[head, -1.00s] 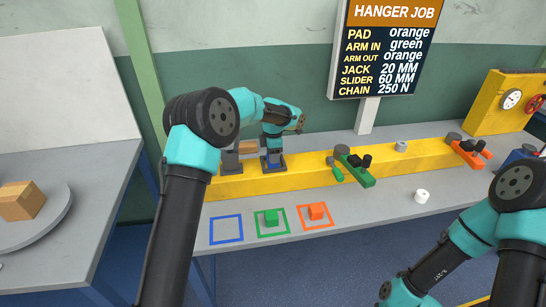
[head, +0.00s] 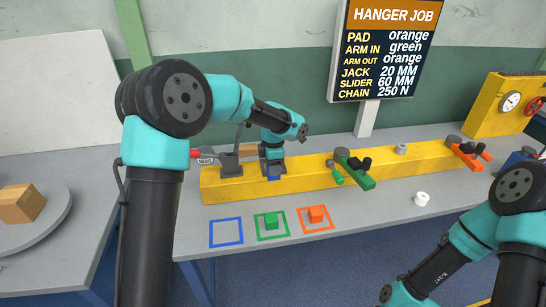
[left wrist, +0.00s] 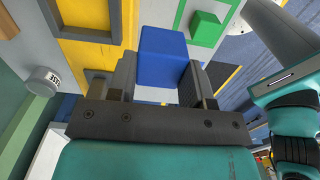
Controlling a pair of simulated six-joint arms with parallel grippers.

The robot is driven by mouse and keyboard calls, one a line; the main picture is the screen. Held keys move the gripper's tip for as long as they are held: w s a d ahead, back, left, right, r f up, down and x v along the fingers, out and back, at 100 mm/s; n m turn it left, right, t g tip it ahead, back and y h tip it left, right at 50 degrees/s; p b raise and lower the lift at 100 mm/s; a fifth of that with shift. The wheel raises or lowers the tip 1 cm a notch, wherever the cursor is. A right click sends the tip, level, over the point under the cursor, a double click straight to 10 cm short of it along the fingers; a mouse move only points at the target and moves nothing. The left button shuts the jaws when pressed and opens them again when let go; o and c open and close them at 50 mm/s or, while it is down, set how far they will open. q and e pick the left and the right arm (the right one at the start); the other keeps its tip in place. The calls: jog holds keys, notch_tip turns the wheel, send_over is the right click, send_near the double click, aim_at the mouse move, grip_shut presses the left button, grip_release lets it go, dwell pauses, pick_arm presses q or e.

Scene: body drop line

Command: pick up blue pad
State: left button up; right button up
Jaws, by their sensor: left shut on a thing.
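My left gripper (head: 273,163) is shut on the blue pad (head: 273,173). In the head view it holds the pad in front of the left part of the yellow beam; I cannot tell whether the pad touches the beam. In the left wrist view the blue pad (left wrist: 163,57) sits between the two fingers of my left gripper (left wrist: 160,85). The blue outlined square (head: 226,231) on the table is empty. My right arm shows at the lower right of the head view, but its fingers are out of the picture.
A green pad (head: 271,219) and an orange pad (head: 317,213) sit in their outlined squares. The yellow beam (head: 310,178) carries green and orange arms (head: 467,155). A white cylinder (head: 422,198) stands on the table. The job board (head: 390,50) says pad orange.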

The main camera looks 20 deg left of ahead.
pick_arm(q)
jog(key=s+d, duration=0.1)
jog(key=s, duration=0.5)
jog(key=shift+d+r, duration=0.3)
jog(key=shift+d, duration=0.1)
